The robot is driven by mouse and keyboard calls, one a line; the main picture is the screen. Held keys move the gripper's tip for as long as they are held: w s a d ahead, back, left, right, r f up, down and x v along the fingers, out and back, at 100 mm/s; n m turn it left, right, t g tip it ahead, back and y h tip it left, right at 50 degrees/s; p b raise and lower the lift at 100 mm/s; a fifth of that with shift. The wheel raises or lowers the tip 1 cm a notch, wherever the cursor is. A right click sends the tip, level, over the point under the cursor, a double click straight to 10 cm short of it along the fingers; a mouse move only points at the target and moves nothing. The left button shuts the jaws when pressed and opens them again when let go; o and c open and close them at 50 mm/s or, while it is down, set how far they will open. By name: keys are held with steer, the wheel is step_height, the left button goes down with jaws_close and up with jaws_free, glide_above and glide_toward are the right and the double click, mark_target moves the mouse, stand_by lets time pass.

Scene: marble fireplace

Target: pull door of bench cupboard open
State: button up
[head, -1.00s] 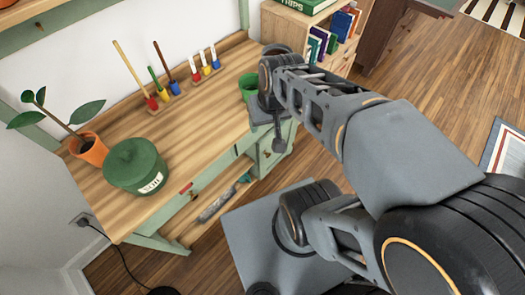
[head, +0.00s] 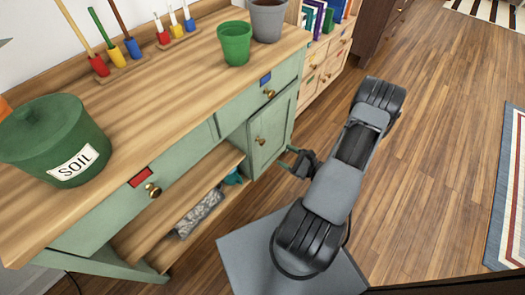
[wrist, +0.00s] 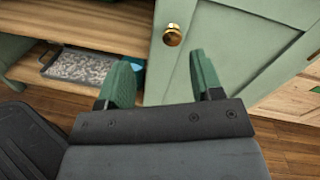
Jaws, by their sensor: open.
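The green bench cupboard door (head: 271,133) is shut under the right end of the wooden bench. It has a small brass knob (head: 261,141) near its left edge. In the wrist view the door (wrist: 236,62) fills the right half, and the knob (wrist: 172,36) sits above and between my fingertips. My gripper (head: 293,158) is open and empty, in front of the door and just right of the knob in the head view. In the wrist view the gripper's (wrist: 158,80) two green fingers point toward the door, apart from the knob.
The bench top (head: 150,75) carries a soil tub (head: 60,140), a green pot (head: 235,44) and a grey pot (head: 267,20). Drawers with brass knobs sit above an open shelf holding a grey tray (head: 200,212).

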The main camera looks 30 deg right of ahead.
mark_target(264, 143)
steer(key=shift+m+t+h, duration=0.7)
steer(key=shift+m+h, duration=0.2)
steer(key=w+a+f+b, duration=0.1)
steer(key=w, duration=0.3)
steer(key=w+a+f+b, duration=0.1)
steer(key=w+a, duration=0.1)
steer(key=w, duration=0.2)
steer(key=w+a+f+b, duration=0.1)
steer(key=w, duration=0.3)
steer(key=shift+a, duration=0.15)
jaws_close()
